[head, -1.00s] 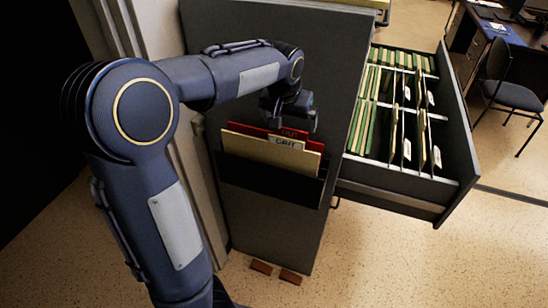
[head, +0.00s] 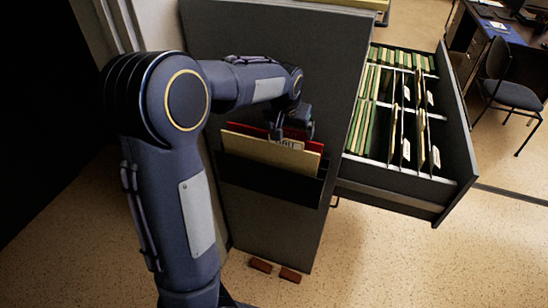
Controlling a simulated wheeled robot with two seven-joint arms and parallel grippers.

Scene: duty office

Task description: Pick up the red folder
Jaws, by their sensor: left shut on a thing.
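The red folder (head: 246,129) stands in a dark wall pocket (head: 262,182) on the side of the grey cabinet, behind a cream folder (head: 262,150). Only its top edge shows, to the left and right of the cream folder's tab. My left gripper (head: 290,132) points down at the top edge of the red folder and is shut on it near the middle. The fingertips partly cover the tabs, and the exact contact is hard to see. The folder is still inside the pocket. My right gripper is not in view.
An open drawer (head: 445,190) full of green and cream files juts out right of the cabinet (head: 225,30). Two small brown blocks (head: 290,274) lie on the floor below the pocket. A chair (head: 512,92) and desk stand at the far right.

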